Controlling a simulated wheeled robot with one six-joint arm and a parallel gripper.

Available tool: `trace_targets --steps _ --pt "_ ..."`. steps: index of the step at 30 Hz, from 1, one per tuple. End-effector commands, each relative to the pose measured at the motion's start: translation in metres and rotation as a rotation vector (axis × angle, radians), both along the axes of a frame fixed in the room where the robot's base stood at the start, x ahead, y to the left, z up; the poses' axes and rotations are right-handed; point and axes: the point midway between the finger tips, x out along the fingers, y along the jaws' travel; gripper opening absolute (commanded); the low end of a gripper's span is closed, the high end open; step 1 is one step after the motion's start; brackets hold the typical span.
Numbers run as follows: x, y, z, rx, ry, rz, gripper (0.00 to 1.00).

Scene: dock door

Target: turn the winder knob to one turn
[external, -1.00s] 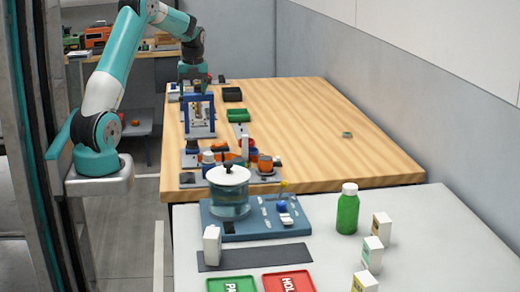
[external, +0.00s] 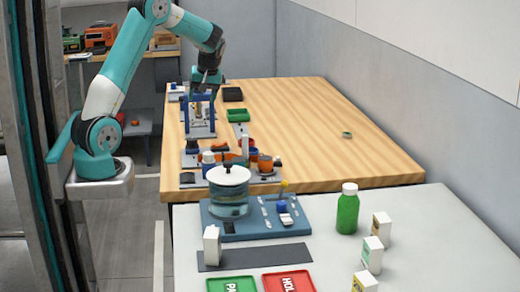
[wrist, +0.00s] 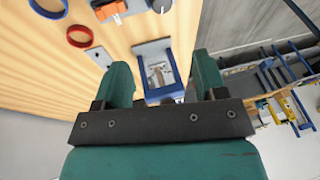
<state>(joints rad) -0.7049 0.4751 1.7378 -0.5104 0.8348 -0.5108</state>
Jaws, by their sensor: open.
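A blue-framed device with a pale inner panel (external: 187,130) stands on the wood table in the external view. It also shows in the wrist view (wrist: 152,96), between my fingers and beyond them. I cannot make out which part is the winder knob; it is too small or hidden. My gripper (external: 206,88) is at the far end of the table, above and just behind the blue frame. In the wrist view my gripper (wrist: 164,78) has its two green fingers wide apart, with nothing held between them.
A black tray (external: 233,94) and a green tray (external: 238,115) sit right of the frame. Orange and grey parts (external: 265,162) crowd the table's near end. A red ring (wrist: 67,36) lies on the wood in the wrist view. The table's right half is mostly clear.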

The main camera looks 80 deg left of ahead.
Motion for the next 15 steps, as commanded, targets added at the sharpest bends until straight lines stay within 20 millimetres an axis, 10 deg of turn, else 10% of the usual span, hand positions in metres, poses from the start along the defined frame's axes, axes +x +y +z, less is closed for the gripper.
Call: trace_targets --steps 6,15 --pt "0.002 -0.006 0.001 0.131 -0.104 0.413 0.65" --pt "-0.002 -0.003 -0.013 0.167 -0.134 0.535 0.65"
